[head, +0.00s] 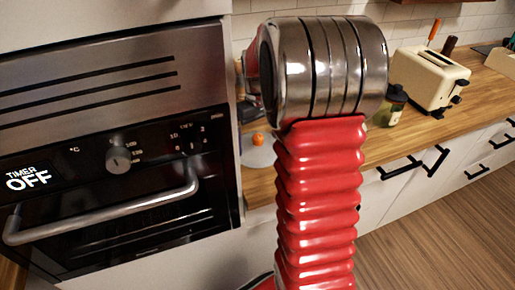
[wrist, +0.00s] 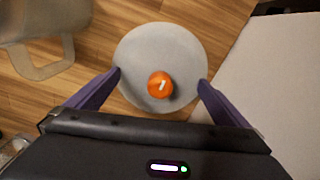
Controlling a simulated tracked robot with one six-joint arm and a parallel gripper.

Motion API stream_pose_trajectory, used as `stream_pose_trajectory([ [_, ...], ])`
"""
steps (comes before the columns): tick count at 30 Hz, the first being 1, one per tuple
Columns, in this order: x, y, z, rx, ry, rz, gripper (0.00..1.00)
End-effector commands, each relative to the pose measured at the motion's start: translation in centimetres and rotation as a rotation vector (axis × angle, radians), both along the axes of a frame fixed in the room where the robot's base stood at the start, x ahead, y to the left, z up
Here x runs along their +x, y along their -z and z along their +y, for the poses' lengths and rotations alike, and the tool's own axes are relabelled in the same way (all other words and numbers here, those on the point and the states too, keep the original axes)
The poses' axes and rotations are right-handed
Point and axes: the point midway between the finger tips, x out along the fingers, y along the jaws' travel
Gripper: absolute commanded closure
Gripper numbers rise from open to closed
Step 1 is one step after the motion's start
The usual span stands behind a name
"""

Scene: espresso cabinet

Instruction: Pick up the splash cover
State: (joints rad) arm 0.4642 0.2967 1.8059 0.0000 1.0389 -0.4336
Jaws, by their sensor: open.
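The splash cover (wrist: 160,45) is a pale grey round disc with an orange knob (wrist: 159,84). It lies on the wooden counter in the wrist view. In the head view the splash cover (head: 256,156) shows beside the oven cabinet, partly hidden by my red arm. My gripper (wrist: 161,78) is open above the cover, with its dark purple fingers on either side of the disc and the knob between them. Its left fingertip overlaps the disc's edge in the picture; contact cannot be told. My gripper is hidden behind my arm in the head view.
A jug-like vessel with a handle (wrist: 45,65) stands left of the cover. A pale cabinet side (wrist: 275,85) is close on the right. The oven (head: 115,140), a jar (head: 390,106) and a cream toaster (head: 430,78) show in the head view.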

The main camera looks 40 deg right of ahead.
Motion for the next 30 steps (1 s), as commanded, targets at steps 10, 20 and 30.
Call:
stream_pose_trajectory([
  [10, 0.00, -0.04, -0.03, 0.000, 0.001, 0.000, 0.00],
  [20, 0.00, -0.05, -0.03, 0.000, 0.001, 0.000, 0.15],
  [30, -0.05, 0.09, -0.01, 0.001, 0.000, 0.002, 0.39],
])
